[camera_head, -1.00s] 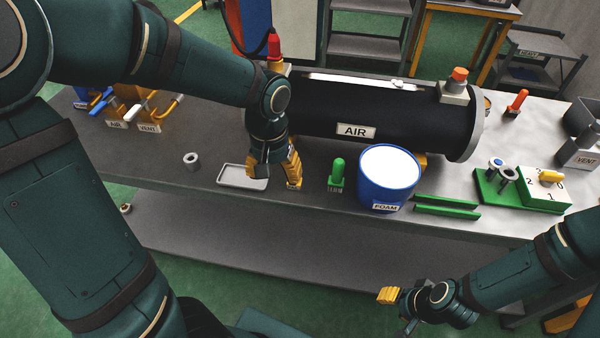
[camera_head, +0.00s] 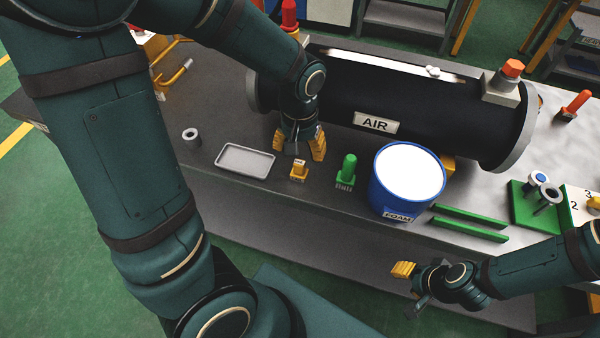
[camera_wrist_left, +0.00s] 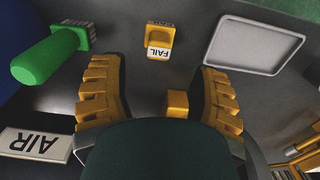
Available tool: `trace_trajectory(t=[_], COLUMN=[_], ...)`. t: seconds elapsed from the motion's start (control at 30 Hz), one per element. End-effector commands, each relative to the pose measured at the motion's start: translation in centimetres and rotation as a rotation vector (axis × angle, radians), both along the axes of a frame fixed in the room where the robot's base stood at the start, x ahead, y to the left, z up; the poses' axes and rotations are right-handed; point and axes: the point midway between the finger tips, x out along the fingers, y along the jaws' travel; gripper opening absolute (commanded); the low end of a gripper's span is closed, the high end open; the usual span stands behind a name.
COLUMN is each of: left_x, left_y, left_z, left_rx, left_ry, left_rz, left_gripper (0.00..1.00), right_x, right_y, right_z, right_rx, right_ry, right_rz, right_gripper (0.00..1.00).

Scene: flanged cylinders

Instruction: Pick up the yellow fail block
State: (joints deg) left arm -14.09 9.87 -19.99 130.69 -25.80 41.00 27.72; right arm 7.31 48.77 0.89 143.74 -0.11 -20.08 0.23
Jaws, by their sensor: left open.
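The yellow fail block (camera_head: 299,171) stands on the grey table between a shallow grey tray and a green peg block. In the left wrist view the fail block (camera_wrist_left: 160,38) shows its white FAIL label and lies beyond the fingertips, roughly midway between them. My left gripper (camera_head: 300,146) is open, just behind the block on the tank side, and apart from it. Its two yellow fingers (camera_wrist_left: 160,92) are spread wide in the wrist view. A small yellow cube (camera_wrist_left: 177,103) shows between them; I cannot tell what it belongs to. My right gripper (camera_head: 404,270) hangs in front of the table, its opening unclear.
The black AIR tank (camera_head: 400,110) lies behind my left gripper. The grey tray (camera_head: 245,160) is left of the block, the green peg (camera_head: 347,168) right, then the blue FOAM bucket (camera_head: 392,200). A grey ring (camera_head: 190,135) lies left. Table front is clear.

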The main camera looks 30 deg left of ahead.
Motion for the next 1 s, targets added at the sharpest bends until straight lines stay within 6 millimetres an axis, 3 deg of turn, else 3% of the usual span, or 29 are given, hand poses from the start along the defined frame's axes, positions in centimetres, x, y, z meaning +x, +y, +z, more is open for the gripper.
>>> trace_trajectory(t=[0.23,0.53,0.87,0.97,1.0], left_x=[-0.2,-0.7,-0.7,-0.7,-0.7], left_y=[-0.1,-0.4,-0.4,-0.4,-0.4], left_z=[-1.8,-5.8,-6.2,-6.2,-6.2], left_rx=[0.001,0.001,0.0,0.0,0.0], left_ry=[0.002,0.001,-0.001,0.0,0.0], left_rz=[0.0,0.0,0.0,0.0,0.0], left_gripper=[0.62,0.62,0.62,0.32,0.18], right_x=[0.1,0.4,0.5,0.5,0.5], right_y=[0.0,0.0,-0.1,-0.1,-0.1], right_z=[-0.6,-2.2,-2.2,-2.2,-2.2], right_rx=[0.0,-0.001,-0.002,-0.002,-0.002], right_ry=[-0.003,-0.01,-0.012,-0.012,-0.012], right_rz=[-0.001,-0.002,-0.002,-0.002,-0.002], right_gripper=[0.45,0.45,0.45,0.45,0.45])
